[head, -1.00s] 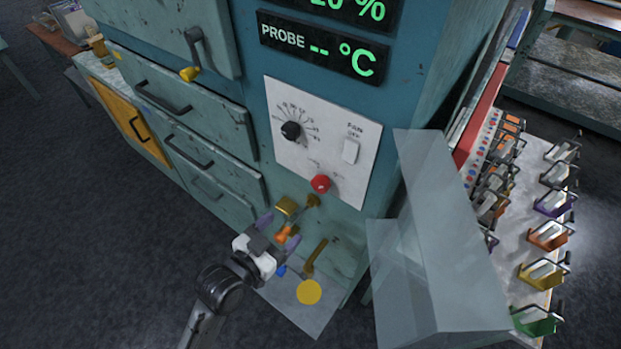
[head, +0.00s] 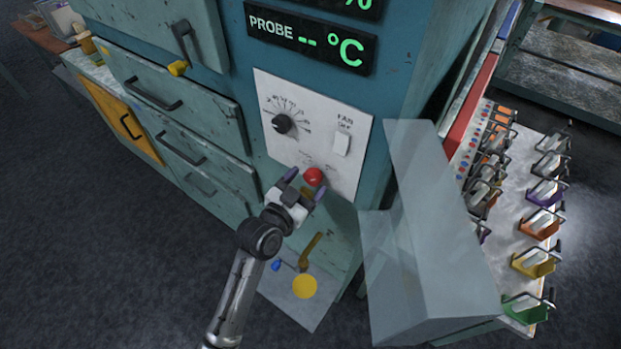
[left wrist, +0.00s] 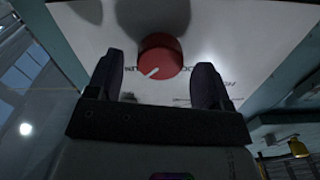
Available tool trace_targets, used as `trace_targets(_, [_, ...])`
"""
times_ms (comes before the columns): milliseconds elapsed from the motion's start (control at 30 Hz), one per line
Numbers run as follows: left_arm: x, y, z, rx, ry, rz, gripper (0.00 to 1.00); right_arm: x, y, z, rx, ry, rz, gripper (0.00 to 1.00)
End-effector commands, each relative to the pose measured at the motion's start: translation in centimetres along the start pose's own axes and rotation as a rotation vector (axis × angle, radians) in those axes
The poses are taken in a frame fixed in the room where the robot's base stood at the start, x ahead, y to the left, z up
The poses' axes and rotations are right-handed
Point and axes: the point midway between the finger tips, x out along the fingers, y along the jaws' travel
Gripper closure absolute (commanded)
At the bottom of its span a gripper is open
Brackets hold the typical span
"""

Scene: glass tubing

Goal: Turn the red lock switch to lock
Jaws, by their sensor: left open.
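The red lock switch (head: 313,177) is a round red knob low on the white control panel (head: 352,130). In the left wrist view the red knob (left wrist: 160,57) shows a white pointer line slanting toward its lower left, with partly hidden lettering around it. My left gripper (head: 304,186) is open just in front of the knob. In the left wrist view its two dark fingers (left wrist: 160,82) stand to either side of the knob, their tips not visibly touching it. My right gripper is not in view.
The panel also has a black dial (head: 282,124) and a white fan switch (head: 342,144). A clear angled shield (head: 430,230) stands to the right. Below are a brass lever (head: 310,252) and a yellow disc (head: 304,287). A rack of coloured clips (head: 540,225) is at far right.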

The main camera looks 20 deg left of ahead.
Motion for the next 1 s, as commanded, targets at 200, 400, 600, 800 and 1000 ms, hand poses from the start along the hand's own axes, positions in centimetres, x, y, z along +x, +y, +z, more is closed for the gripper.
trace_targets(200, [1.6, 0.0, 0.0, -0.001, 0.001, 0.0, 0.26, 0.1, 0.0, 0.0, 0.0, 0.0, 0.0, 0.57])
trace_targets(400, [1.9, 0.0, 0.0, 0.0, 0.0, 0.0, 0.26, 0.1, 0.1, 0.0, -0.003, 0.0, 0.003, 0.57])
trace_targets(600, [1.9, 0.0, 0.0, 0.0, 0.0, 0.0, 0.27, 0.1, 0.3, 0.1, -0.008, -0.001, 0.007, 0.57])
trace_targets(800, [1.9, 0.0, 0.0, 0.0, 0.0, 0.0, 0.46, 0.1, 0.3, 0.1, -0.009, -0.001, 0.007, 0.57])
trace_targets(1000, [1.9, 0.0, 0.0, 0.0, 0.0, 0.0, 0.66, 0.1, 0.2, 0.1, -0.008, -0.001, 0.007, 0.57])
